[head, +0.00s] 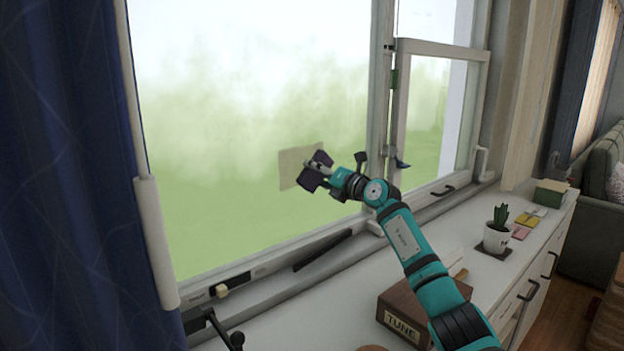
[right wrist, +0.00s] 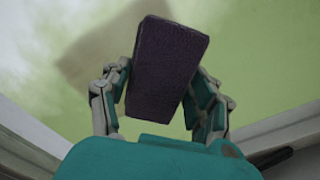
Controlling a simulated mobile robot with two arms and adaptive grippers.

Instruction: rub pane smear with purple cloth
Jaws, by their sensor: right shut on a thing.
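The pane smear (head: 297,166) is a beige, squarish patch low on the large window pane (head: 230,190). My right gripper (head: 322,164) is at the right part of the smear and covers some of it. It is shut on the purple cloth (head: 312,180), a dark folded block. In the right wrist view the purple cloth (right wrist: 167,62) sits between both fingers, with the blurred smear (right wrist: 100,50) behind it and to the left. I cannot tell whether the cloth touches the glass. My left gripper is not in view.
A white sill counter (head: 300,320) runs below the window. A wooden box marked TUNE (head: 400,322) stands under my right arm. A blue curtain (head: 60,180) hangs at left.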

